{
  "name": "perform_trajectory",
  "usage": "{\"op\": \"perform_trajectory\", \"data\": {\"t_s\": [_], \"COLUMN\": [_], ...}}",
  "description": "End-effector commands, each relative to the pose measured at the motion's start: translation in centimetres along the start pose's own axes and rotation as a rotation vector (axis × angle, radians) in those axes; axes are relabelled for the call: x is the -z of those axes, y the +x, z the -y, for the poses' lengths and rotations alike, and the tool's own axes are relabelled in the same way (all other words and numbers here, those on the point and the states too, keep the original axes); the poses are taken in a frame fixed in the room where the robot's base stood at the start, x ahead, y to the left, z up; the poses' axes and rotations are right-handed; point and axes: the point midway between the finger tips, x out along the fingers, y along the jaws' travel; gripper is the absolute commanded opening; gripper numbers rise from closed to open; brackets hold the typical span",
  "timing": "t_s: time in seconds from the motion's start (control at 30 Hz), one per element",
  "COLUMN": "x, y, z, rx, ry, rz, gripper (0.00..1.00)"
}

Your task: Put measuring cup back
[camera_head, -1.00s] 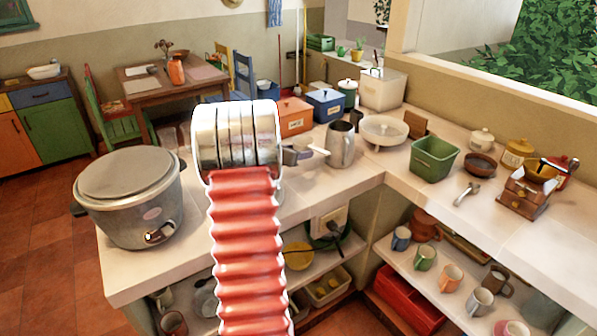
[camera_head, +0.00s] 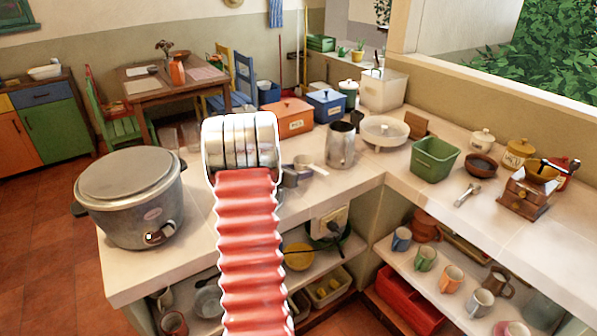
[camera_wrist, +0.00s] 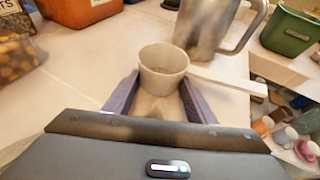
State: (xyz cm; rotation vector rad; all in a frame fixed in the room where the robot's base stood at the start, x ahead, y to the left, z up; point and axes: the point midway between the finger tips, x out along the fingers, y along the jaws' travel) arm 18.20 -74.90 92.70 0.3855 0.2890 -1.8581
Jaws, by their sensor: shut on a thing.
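The measuring cup (camera_wrist: 163,70) is a small off-white cup with a flat straight handle pointing right in the wrist view. My gripper (camera_wrist: 160,92) has its two purple-grey fingers closed on either side of the cup. In the head view the cup (camera_head: 304,161) and its handle show just right of my arm's end, above or at the white counter; I cannot tell whether it touches the surface. My gripper (camera_head: 289,177) is partly hidden behind my arm there.
A metal pitcher (camera_head: 341,146) stands close to the cup's handle. Orange (camera_head: 290,118) and blue (camera_head: 326,106) boxes are behind, a rice cooker (camera_head: 130,197) at left, and a green bin (camera_head: 435,160) at right. Mugs stand on the shelf (camera_head: 452,309) below.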

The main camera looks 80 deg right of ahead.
Motion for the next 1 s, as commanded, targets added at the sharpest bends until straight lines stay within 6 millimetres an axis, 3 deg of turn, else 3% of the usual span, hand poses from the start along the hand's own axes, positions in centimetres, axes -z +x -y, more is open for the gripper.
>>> {"op": "perform_trajectory", "data": {"t_s": [0.33,0.37,0.6,1.0], "x": [0.19,0.23,0.23,0.02], "y": [0.10,0.11,0.02,-0.37], "z": [0.03,0.03,-0.04,-0.10], "rx": [0.001,0.001,-0.001,-0.002], "ry": [0.000,0.000,0.000,0.000], "rz": [0.001,0.000,0.001,0.001], "gripper": [0.23,0.52,0.68,0.70]}}
